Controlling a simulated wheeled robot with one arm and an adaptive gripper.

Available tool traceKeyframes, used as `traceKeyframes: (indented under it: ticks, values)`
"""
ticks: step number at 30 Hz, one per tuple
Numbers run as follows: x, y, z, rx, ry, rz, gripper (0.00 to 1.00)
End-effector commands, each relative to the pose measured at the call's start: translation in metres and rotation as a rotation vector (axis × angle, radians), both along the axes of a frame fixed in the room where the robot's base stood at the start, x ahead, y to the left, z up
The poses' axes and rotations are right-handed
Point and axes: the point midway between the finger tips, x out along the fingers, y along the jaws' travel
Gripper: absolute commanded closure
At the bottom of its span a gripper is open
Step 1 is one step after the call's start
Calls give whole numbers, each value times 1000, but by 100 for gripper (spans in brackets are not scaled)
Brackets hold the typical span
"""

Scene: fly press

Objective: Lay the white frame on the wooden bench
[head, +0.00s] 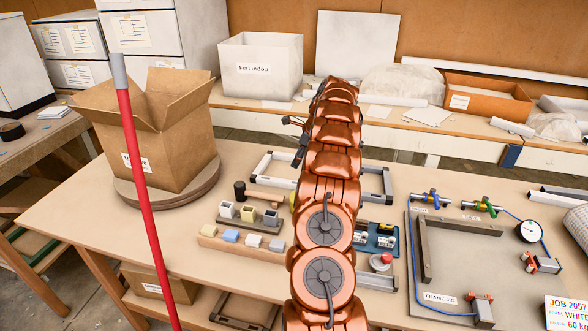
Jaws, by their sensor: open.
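A rectangular frame with pale and grey rails (262,166) lies flat on the tan bench (85,203), near its far edge; I take it for the white frame. My copper-coloured arm crosses in front of it and hides its middle. Its left corner and its grey right rail show on either side of the arm. My gripper (296,140) shows only as dark parts left of the arm's far end, over the frame's far side. It is open, and nothing shows held in it. Its fingertips are mostly hidden, so I cannot tell whether it touches the frame.
A cardboard box (160,135) stands on a round turntable at left, behind a red pole (143,185). Small blocks in a wooden rack (240,243) stand left of the arm. A clamp fixture (425,265) with dark rails fills the right. The bench's front left is clear.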

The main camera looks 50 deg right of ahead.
Motion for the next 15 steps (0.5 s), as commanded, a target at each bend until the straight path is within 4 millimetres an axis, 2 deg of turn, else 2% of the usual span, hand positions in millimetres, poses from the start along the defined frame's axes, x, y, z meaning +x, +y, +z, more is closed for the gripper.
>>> traceKeyframes:
  ticks: [10,13,15]
  values:
    - [-3,2,10,0,1,9,50]
    - [3,15,18,-9,-3,54,50]
    - [9,34,27,-17,-7,114,50]
